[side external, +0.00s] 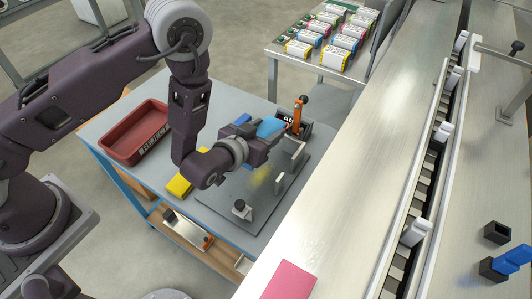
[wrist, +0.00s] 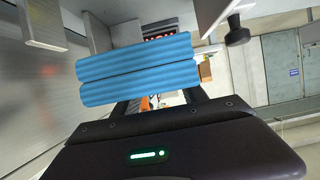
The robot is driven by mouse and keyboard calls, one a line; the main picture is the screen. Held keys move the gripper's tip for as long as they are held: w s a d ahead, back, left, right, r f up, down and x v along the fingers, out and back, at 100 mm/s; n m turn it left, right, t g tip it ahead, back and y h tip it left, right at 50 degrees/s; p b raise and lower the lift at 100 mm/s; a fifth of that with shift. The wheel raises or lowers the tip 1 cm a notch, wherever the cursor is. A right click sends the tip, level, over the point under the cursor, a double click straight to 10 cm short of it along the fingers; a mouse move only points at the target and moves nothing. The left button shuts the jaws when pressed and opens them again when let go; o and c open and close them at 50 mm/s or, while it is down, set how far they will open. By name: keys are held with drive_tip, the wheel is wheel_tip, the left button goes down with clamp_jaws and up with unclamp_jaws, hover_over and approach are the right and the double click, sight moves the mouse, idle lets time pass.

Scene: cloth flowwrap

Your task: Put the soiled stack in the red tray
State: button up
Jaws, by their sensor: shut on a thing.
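My gripper (side external: 264,141) is shut on a blue cloth stack (side external: 270,127), above the far part of the grey plate on the work table. In the wrist view the blue stack (wrist: 138,70) shows as two ribbed, folded layers across the fingers (wrist: 158,100). I cannot make out any soiling on the faces that show. The red tray (side external: 109,149) sits at the table's left, with a label on its front wall. It looks empty and is well apart from my gripper.
A yellow cloth (side external: 179,187) lies between my forearm and the tray's side of the table. The grey plate (side external: 268,203) carries upright brackets and a yellow smudge. An orange-handled device (side external: 298,112) stands behind my gripper. A metal conveyor (side external: 345,185) runs along the right.

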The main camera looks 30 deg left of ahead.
wheel_tip(320, 180, down, 9)
drive_tip(key=shift+f, duration=0.1)
idle(0.3)
drive_tip(key=shift+s+a+f, duration=0.1)
drive_tip(key=shift+a+f, duration=0.05)
drive_tip(key=shift+f, duration=0.45)
drive_tip(key=o, duration=1.3)
drive_tip(key=shift+r, duration=0.4)
drive_tip(key=v, duration=0.5)
drive_tip(key=shift+r, duration=0.15)
wheel_tip(320, 180, up, 7)
drive_tip(key=shift+r, duration=0.1)
